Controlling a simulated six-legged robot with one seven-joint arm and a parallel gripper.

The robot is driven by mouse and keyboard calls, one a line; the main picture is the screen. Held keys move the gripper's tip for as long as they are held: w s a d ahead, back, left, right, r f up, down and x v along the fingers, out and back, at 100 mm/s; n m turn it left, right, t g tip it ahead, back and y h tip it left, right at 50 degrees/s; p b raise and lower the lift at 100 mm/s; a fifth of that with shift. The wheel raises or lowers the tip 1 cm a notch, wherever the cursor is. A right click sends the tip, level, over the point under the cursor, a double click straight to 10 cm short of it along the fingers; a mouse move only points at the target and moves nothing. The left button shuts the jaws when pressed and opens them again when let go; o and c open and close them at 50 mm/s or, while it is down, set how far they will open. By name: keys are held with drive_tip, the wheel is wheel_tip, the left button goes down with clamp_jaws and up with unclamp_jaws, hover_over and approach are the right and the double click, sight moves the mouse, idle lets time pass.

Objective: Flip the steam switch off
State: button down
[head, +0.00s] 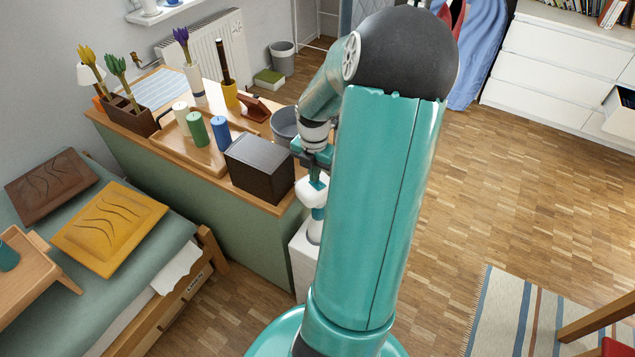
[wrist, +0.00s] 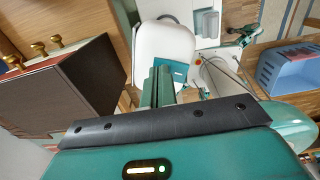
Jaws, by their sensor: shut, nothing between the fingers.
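My gripper (wrist: 162,70) is shut and empty. Its two green fingers lie close together over the edge of a white rounded appliance (wrist: 160,45) with a dark curved handle. I cannot tell whether they touch it. A teal panel (wrist: 180,73) shows just right of the fingertips; I cannot tell whether it is the steam switch, or which way any switch is set. In the head view, a white and teal appliance (head: 310,192) stands below my gripper (head: 318,177), partly hidden by my arm.
A dark box (wrist: 55,90) is close left of my gripper; in the head view it sits on the wooden counter (head: 262,199). A blue basket (wrist: 290,68) is at the right. A white cabinet (head: 303,262) stands beside the counter. The wooden floor (head: 520,180) at the right is open.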

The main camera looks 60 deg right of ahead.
wheel_tip(320, 180, up, 7)
idle(0.8)
idle(0.6)
